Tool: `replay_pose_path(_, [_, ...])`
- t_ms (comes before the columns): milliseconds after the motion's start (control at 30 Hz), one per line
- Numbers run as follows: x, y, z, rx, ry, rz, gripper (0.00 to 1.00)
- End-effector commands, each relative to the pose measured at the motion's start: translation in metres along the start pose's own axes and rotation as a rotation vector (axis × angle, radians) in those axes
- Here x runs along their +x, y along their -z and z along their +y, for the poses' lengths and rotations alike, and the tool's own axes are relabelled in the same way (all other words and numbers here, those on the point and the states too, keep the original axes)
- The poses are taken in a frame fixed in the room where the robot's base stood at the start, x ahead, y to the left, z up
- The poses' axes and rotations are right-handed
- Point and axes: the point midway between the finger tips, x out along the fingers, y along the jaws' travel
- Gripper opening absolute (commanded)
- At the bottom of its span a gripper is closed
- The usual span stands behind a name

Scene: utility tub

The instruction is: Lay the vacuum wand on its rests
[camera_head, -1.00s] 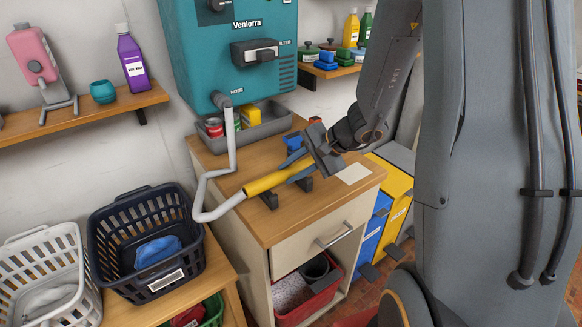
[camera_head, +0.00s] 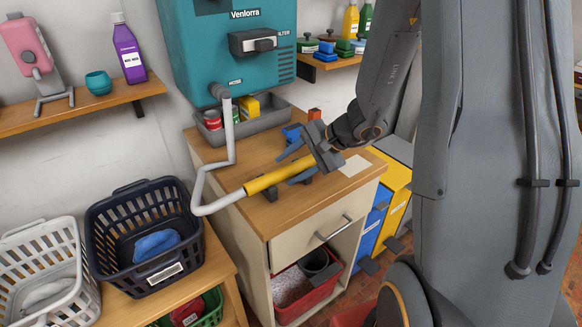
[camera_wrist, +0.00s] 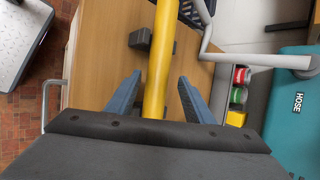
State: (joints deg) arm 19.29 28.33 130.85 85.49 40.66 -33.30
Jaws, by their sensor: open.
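The vacuum wand (camera_head: 268,181) is a yellow tube joined to a pale grey hose. It lies over the wooden cabinet top at the dark rests (camera_head: 271,194). In the wrist view the yellow wand (camera_wrist: 158,75) runs between my two blue-grey fingers, with a gap on each side. One dark rest (camera_wrist: 139,39) shows at its left edge there. My gripper (camera_head: 294,164) is open around the wand, and it also fills the lower wrist view (camera_wrist: 157,95). The far end of the wand is hidden by my gripper. I cannot tell whether the wand touches both rests.
The teal machine (camera_head: 220,60) stands behind, with the hose (camera_head: 230,135) running from it. A grey tray (camera_head: 243,125) with cans sits at the cabinet's back. A dark basket (camera_head: 150,235) and a white basket (camera_head: 45,275) stand left. A white card (camera_head: 355,166) lies on the cabinet top.

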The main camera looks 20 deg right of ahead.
Motion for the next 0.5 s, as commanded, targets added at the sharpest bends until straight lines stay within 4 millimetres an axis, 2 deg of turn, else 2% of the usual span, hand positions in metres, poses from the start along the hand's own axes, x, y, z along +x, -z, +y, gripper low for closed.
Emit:
replay_pose_path(167, [-0.006,0.001,0.0,-0.001,0.001,0.001,0.47])
replay_pose_path(500, [-0.053,0.001,0.0,-0.001,0.002,0.003,0.47])
